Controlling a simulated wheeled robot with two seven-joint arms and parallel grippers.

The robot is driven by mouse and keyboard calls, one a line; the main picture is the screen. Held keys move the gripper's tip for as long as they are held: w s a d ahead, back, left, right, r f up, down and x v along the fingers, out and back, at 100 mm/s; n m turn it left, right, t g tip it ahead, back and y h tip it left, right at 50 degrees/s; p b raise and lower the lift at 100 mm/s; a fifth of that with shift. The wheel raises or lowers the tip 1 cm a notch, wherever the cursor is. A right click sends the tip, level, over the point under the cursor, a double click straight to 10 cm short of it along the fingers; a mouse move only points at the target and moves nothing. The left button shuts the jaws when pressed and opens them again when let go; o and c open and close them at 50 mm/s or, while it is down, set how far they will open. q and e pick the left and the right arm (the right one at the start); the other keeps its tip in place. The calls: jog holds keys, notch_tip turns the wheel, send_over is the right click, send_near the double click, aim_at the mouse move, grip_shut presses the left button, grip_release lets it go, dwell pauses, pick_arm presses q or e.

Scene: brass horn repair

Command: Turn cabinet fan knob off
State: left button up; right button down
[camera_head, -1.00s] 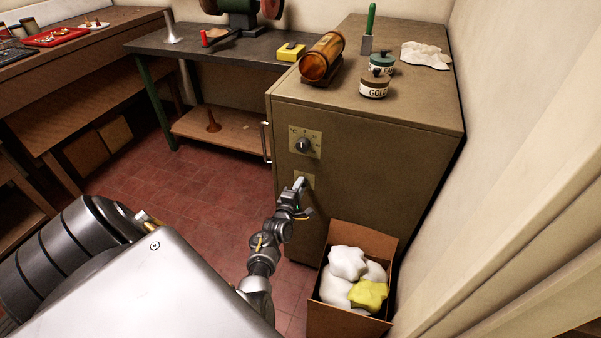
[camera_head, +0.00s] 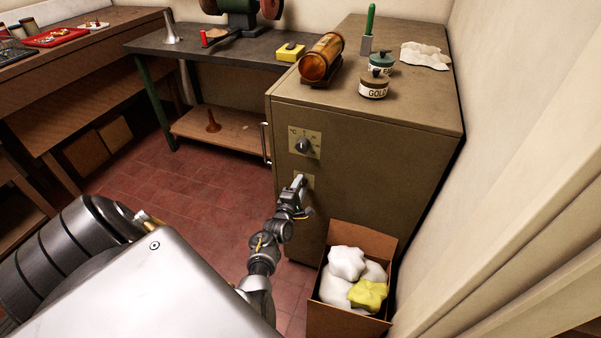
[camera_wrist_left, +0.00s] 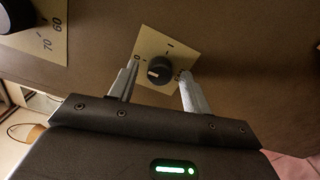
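The fan knob (camera_wrist_left: 159,71) is a small dark round knob on a pale square plate (camera_wrist_left: 150,45) on the cabinet front, in the left wrist view. A short pale mark shows on the knob's lower left side; the plate has a 0 at its left and other marks at top and right. My left gripper (camera_head: 299,182) is at this lower plate in the head view and hides the knob there. In the left wrist view its two fingers stand open on either side of the knob, with visible gaps. My right gripper is not in view.
The olive cabinet (camera_head: 380,150) has a larger temperature dial (camera_head: 303,146) above the fan plate and a handle (camera_head: 266,142) at its left edge. An open cardboard box (camera_head: 344,320) with white and yellow cloths stands below right. Red tiled floor lies clear to the left.

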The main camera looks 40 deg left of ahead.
pick_arm(q)
jog(key=shift+s, duration=0.1)
jog(key=shift+s+d+r+p, duration=0.1)
jog(key=shift+s+d+p, duration=0.05)
jog(key=shift+s+p, duration=0.25)
jog(key=p+v, duration=0.5)
jog(key=v, duration=0.5)
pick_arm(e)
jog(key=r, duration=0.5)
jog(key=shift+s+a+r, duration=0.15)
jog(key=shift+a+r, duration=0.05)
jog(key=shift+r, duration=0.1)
pick_arm(q)
jog(key=shift+w, duration=0.1)
